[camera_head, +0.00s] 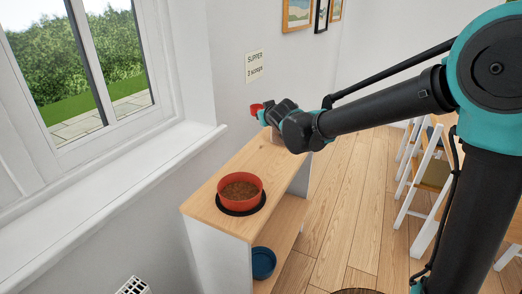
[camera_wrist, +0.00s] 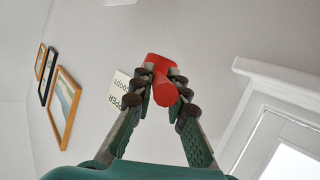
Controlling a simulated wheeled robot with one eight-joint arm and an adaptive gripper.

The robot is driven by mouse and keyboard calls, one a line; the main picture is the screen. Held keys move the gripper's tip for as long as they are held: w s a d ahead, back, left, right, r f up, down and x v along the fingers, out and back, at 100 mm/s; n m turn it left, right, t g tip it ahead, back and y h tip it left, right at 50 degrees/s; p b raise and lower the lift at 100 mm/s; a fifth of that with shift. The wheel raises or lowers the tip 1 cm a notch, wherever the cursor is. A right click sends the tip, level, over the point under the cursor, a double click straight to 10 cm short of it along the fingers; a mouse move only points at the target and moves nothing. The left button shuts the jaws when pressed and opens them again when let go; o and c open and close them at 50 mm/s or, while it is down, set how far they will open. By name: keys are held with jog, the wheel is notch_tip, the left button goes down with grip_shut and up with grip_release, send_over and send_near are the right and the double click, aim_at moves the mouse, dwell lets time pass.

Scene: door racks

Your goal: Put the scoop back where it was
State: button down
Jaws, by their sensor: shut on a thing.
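The red scoop (camera_wrist: 162,76) is between the fingertips of my gripper (camera_wrist: 163,88) in the wrist view. My gripper is shut on it. In the head view the scoop (camera_head: 256,107) shows as a small red shape at the end of my arm, held above the far end of the wooden-topped shelf unit (camera_head: 205,198), near the wall. My wrist hides part of that far end. A red bowl (camera_head: 240,188) holding brown food stands on a black round mat (camera_head: 238,211) on the unit's top.
A blue bowl (camera_head: 263,262) sits on the lower shelf. A wall note (camera_head: 254,66) reads "SUPPER 2 scoops". A window and sill (camera_head: 120,190) are at the left. White-framed chairs (camera_head: 425,190) stand at the right. Wooden floor (camera_head: 340,215) between is clear.

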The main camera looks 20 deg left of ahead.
aim_at(261, 166)
jog(key=shift+a, duration=0.4)
notch_tip(261, 166, down, 20)
jog(key=shift+r, duration=0.2)
jog(key=shift+a+f, duration=0.1)
jog(key=shift+s+f, duration=0.25)
jog(key=shift+f, duration=0.15)
jog(key=c, duration=1.5)
grip_release()
jog(key=shift+r, duration=0.15)
